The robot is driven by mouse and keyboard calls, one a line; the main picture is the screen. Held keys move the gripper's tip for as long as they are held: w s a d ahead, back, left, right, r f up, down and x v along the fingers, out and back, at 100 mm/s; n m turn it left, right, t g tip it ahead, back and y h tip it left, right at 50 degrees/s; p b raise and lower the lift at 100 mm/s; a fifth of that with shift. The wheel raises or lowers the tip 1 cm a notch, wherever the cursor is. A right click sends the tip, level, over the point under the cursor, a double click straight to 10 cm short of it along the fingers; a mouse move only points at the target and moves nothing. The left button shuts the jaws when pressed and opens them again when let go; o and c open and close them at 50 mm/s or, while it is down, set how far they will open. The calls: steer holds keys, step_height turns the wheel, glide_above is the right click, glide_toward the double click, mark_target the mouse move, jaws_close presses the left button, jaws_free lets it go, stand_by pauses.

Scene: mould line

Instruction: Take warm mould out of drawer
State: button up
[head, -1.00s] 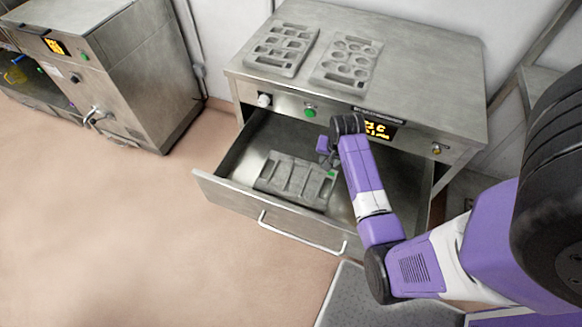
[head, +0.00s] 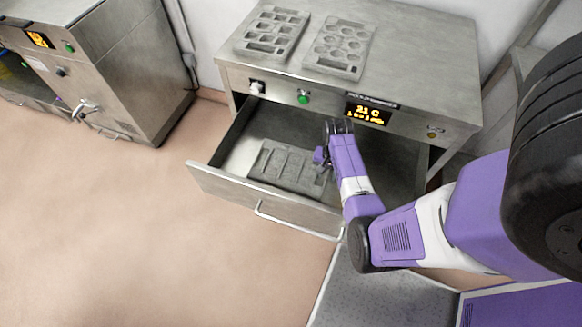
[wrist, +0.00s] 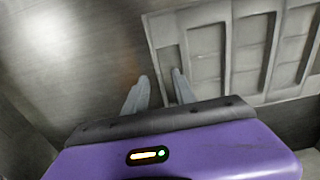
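A grey rectangular mould (head: 285,166) with several long cavities lies flat in the pulled-out metal drawer (head: 225,183). My gripper is over the mould's right end in the head view, where its fingertips are hidden. In the wrist view my gripper (wrist: 160,76) is open, its two grey fingers apart. The mould (wrist: 232,55) fills the upper right there. Its left rim shows between the fingertips, the left finger over bare drawer metal and the right one over the mould's edge. I cannot tell whether either finger touches it.
Two other moulds, one with square cavities (head: 271,32) and one with round cavities (head: 340,47), lie on the metal cabinet top (head: 425,60) above the drawer. The cabinet's front has a lit display (head: 368,113). Another steel machine (head: 110,70) stands at left. The floor (head: 90,220) is clear.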

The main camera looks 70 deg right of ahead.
steer(key=shift+f, duration=0.2)
jaws_close()
stand_by(1.3)
